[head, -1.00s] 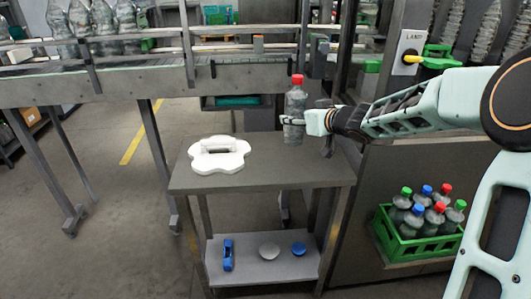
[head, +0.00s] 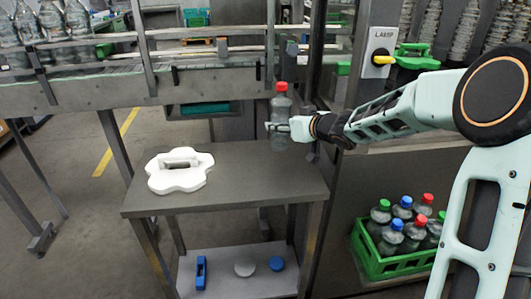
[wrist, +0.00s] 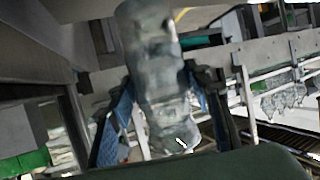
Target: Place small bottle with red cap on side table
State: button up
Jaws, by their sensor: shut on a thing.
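The small clear bottle with the red cap (head: 281,112) is upright in the head view, over the back right part of the side table (head: 245,178). My gripper (head: 280,127) comes from the right and is shut on the bottle's middle. In the wrist view the bottle (wrist: 158,75) stands between my two fingers (wrist: 160,110). I cannot tell for sure whether the bottle's base touches the tabletop or hangs just above it.
A white flower-shaped piece (head: 180,170) lies on the table's left half. The lower shelf (head: 238,283) holds small blue and grey items. A green crate (head: 400,262) of capped bottles stands at right. A conveyor (head: 130,88) runs behind. The tabletop's front right is clear.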

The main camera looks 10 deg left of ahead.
aim_at(286, 142)
jog(key=shift+f+b, duration=1.35)
jog(key=shift+f, duration=1.8)
jog(key=shift+f, duration=0.15)
jog(key=o, duration=1.7)
jog(key=shift+c, duration=0.2)
jog(key=shift+s+d+r, duration=0.25)
jog(key=p+v, duration=0.3)
jog(key=v, duration=0.8)
jog(key=shift+s, duration=0.15)
